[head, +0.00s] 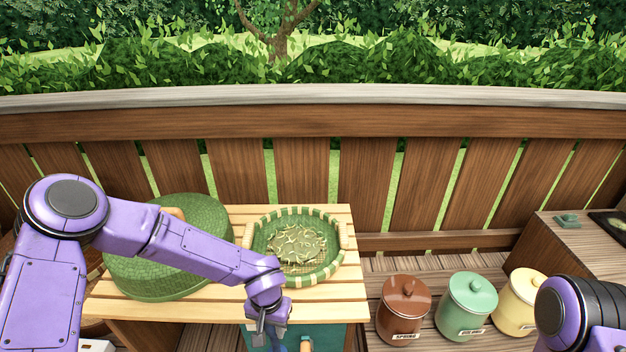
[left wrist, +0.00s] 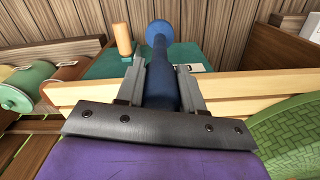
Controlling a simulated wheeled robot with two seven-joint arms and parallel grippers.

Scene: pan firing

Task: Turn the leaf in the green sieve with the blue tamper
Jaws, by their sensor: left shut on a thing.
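The green sieve (head: 336,273) sits on the slatted wooden table, with a clump of pale green leaf (head: 299,245) spread in its middle. My left gripper (head: 268,330) is in front of the sieve, at the table's front edge, pointing down. In the left wrist view it is shut on the blue tamper (left wrist: 161,62), whose shaft runs between the fingers and ends in a round blue knob. The tamper is apart from the leaf. My right gripper is out of view; only part of my right arm shows at the lower right.
A large green woven lid (head: 170,270) lies left of the sieve. Brown (head: 404,308), green (head: 467,305) and yellow (head: 519,298) jars stand at the right on a lower deck. A teal surface (left wrist: 105,66) with a wooden peg (left wrist: 122,40) lies below the table's front edge. A wooden fence runs behind.

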